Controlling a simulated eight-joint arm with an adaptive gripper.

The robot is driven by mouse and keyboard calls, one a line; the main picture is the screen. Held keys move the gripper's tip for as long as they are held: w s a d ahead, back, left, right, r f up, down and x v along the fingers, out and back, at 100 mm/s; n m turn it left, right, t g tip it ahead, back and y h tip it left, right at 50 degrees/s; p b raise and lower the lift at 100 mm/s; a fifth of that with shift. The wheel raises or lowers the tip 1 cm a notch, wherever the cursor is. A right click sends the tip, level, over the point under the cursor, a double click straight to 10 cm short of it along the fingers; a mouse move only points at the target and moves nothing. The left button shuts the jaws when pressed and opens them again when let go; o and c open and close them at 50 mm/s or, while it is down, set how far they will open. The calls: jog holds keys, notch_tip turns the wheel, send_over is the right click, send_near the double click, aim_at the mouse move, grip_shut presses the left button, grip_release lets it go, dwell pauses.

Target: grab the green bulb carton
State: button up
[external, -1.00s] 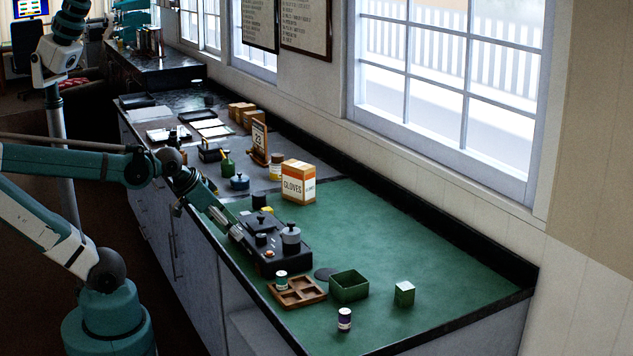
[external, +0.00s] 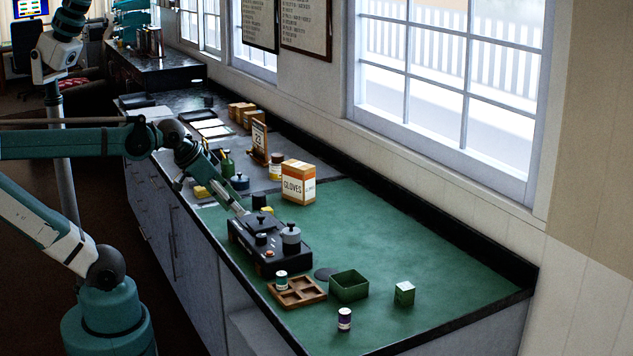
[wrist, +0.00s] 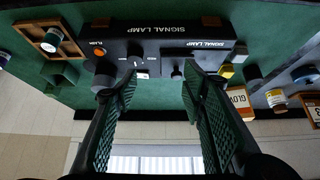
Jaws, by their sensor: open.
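The green bulb carton (external: 404,293) stands upright as a small closed green box near the front right of the green bench mat in the external view. I cannot make it out in the wrist view. My gripper (external: 240,209) is over the far left end of the black signal lamp box, well away from the carton. In the wrist view my gripper (wrist: 160,78) has its two fingers spread wide with nothing between them, and the lamp box shows beyond the tips.
The black signal lamp box (external: 262,257) lies between my gripper and the carton's end of the bench. The mat right of the carton is clear.

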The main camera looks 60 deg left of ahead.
jog(key=w+d+r+m+g+h+p, duration=0.2)
jog(key=w+d+r+m+p, duration=0.4)
jog(key=w+d, duration=0.4)
jog(key=m+g+h+p, duration=0.2)
jog(key=m+g+p, duration=0.3)
jog(key=m+p, duration=0.9)
send_over(404, 285)
jog(key=a+p, duration=0.2)
jog(key=a, duration=0.1)
notch_tip(404, 285, down, 7)
jog(key=n, duration=0.2)
notch_tip(404, 285, down, 5)
jog(key=shift+d+r+b, duration=0.1)
jog(key=shift+d+b, duration=0.05)
jog(key=shift+b, duration=0.2)
jog(key=shift+x, duration=1.3)
